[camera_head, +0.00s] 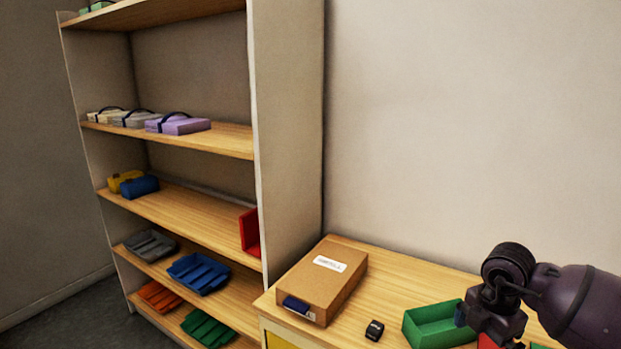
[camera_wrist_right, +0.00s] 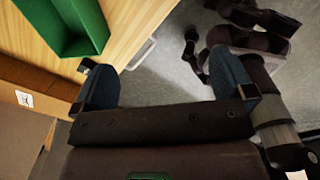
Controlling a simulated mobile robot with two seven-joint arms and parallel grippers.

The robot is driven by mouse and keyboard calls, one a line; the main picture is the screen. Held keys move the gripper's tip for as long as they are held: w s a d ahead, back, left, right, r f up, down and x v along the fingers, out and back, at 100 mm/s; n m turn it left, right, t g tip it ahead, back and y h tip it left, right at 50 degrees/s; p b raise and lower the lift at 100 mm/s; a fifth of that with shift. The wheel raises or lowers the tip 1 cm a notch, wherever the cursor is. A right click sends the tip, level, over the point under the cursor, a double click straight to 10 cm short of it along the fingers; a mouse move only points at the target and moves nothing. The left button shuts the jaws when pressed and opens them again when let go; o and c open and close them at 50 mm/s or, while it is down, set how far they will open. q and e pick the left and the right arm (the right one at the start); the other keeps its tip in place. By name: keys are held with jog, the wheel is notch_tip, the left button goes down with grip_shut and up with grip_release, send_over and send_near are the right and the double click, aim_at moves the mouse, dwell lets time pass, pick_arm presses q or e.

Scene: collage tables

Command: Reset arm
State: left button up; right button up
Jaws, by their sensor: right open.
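My right arm comes in from the right in the head view, over the right part of the wooden table (camera_head: 388,291). My right gripper shows in the wrist view (camera_wrist_right: 165,72), with its two blue fingers wide apart and nothing between them. A green open tray (camera_head: 436,326) sits on the table just left of the gripper in the head view. It also shows in the wrist view (camera_wrist_right: 83,44), up and left of the fingers. My left gripper is in neither view.
A cardboard box (camera_head: 322,283) with a white label lies on the table, with a small black object (camera_head: 374,330) to its right. A tall shelf (camera_head: 286,140) at left holds cases, rolls and trays. A red object (camera_head: 487,341) is partly hidden below my right arm.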

jog(key=w+a+r+n+t+y, duration=0.2)
jog(key=a+r+n+t+y, duration=0.2)
jog(key=a+r+y, duration=0.35)
jog(key=w+a+r+n+t+y, duration=0.3)
jog(key=a+r+t+y, duration=0.15)
jog(key=a+y, duration=0.5)
jog(key=s+d+f+m+t+h, duration=0.1)
jog(key=d+f+m+t+h, duration=0.35)
jog(key=f+m+h, duration=0.35)
jog(key=s+d+f+m+t+h, duration=0.2)
jog(key=d+f+m+t+h, duration=0.3)
jog(key=m, duration=0.6)
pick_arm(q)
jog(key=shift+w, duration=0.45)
pick_arm(e)
jog(key=s+d+f+m+g+h, duration=0.1)
jog(key=s+f+m+g+h, duration=0.1)
jog(key=s+f, duration=0.8)
jog(key=s+d+f+m+g+h, duration=0.2)
jog(key=s+f+m+g, duration=0.2)
jog(key=s+f, duration=0.6)
jog(key=s+m, duration=0.1)
jog(key=m, duration=0.1)
jog(key=shift+f+m+g, duration=0.2)
jog(key=shift+m+g, duration=0.1)
